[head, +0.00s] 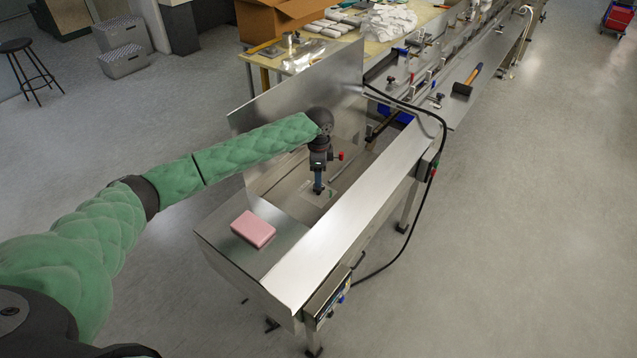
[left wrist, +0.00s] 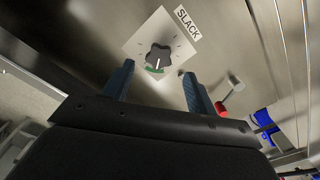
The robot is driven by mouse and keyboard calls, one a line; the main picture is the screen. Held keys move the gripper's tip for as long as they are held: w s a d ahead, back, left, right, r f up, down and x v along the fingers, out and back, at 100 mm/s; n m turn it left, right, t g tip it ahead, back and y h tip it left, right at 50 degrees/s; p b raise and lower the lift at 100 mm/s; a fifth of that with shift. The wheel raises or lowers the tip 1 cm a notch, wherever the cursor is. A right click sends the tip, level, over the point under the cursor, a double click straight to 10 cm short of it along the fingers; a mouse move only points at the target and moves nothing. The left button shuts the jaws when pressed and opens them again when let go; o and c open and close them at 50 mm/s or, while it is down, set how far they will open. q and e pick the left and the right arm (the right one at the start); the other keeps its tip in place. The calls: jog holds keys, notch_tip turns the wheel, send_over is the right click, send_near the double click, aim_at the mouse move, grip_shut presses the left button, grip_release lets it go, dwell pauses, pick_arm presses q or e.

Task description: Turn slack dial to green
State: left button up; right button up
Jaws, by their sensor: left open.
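The slack dial is a black lobed knob (left wrist: 158,57) on a pale square plate (left wrist: 142,48), beside a label reading SLACK (left wrist: 187,22). Tick marks surround the knob, and a green arc (left wrist: 153,71) lies at its lower side in the left wrist view. A pale mark on the knob points down toward that arc. My left gripper (left wrist: 158,72) is open, its two blue-grey fingers apart, with the knob between and just beyond the fingertips. I cannot tell if they touch it. In the head view my left gripper (head: 318,188) points down over the plate (head: 327,198). My right gripper is not shown.
A pink block (head: 253,229) lies on the machine's near metal deck. A tall metal panel (head: 300,95) stands behind my left arm. A red-tipped lever (left wrist: 224,105) is close to the right finger. A hammer (head: 467,80) lies farther along the machine. Open floor lies to the right.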

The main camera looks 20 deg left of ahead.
pick_arm(q)
jog(key=shift+r+b, duration=0.4)
jog(key=shift+r, duration=1.25)
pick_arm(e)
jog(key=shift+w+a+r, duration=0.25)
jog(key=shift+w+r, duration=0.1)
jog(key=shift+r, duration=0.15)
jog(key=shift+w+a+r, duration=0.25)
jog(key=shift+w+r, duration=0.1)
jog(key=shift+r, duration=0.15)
